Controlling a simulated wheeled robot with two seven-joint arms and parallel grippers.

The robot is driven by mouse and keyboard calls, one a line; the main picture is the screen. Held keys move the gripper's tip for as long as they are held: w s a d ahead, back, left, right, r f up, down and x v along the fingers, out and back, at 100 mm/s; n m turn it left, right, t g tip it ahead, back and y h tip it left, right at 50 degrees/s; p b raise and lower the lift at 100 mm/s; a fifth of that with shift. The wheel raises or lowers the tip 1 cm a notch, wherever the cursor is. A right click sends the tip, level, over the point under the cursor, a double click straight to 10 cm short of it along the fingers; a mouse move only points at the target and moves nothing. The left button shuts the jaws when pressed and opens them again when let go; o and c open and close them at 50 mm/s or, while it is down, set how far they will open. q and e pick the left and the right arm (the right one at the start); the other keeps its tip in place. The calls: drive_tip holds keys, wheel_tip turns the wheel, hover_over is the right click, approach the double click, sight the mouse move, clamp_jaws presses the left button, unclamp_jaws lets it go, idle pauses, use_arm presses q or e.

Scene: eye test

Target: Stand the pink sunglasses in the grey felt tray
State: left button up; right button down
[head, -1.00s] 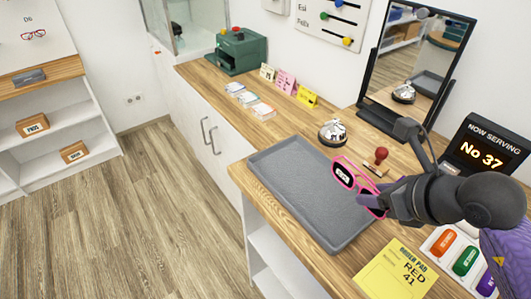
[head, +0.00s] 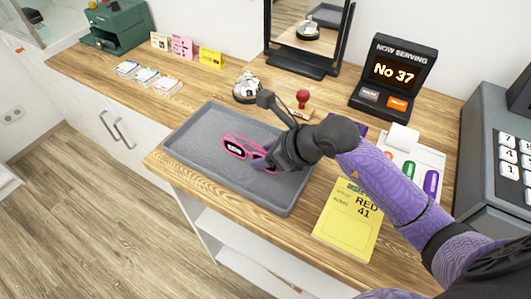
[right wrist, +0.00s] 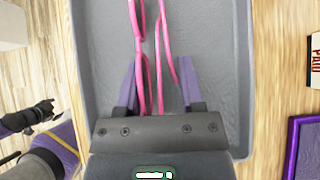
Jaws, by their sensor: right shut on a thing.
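The pink sunglasses (head: 227,139), with dark lenses and a white sticker on one lens, are over the grey felt tray (head: 195,130). My right gripper (head: 268,158) is shut on them; its purple fingers hide part of the frame. In the right wrist view, the sunglasses (right wrist: 146,88) run up between the fingers (right wrist: 157,85), with the tray (right wrist: 218,60) behind. I cannot tell whether they touch the tray floor. The rest of the tray looks empty. What looks like my left gripper (right wrist: 38,112) is at the left of the right wrist view, its jaws unclear.
Behind the tray are a silver bell (head: 247,88) and a red-handled stamp (head: 302,100). A yellow order pad (head: 347,222) lies to the right. A mirror (head: 310,30), a number display (head: 392,77) and a grey keypad machine (head: 495,150) stand farther back and right.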

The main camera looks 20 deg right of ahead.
drive_tip(key=shift+f, duration=0.1)
drive_tip(key=shift+c, duration=1.1)
unclamp_jaws()
drive_tip(key=shift+d+r, duration=0.1)
drive_tip(key=shift+r, duration=0.25)
drive_tip(key=p+v, duration=0.2)
drive_tip(key=v, duration=0.9)
drive_tip(key=shift+s+p, duration=0.25)
drive_tip(key=shift+p, duration=0.1)
drive_tip(key=shift+d+r, duration=0.1)
drive_tip(key=shift+r, duration=0.05)
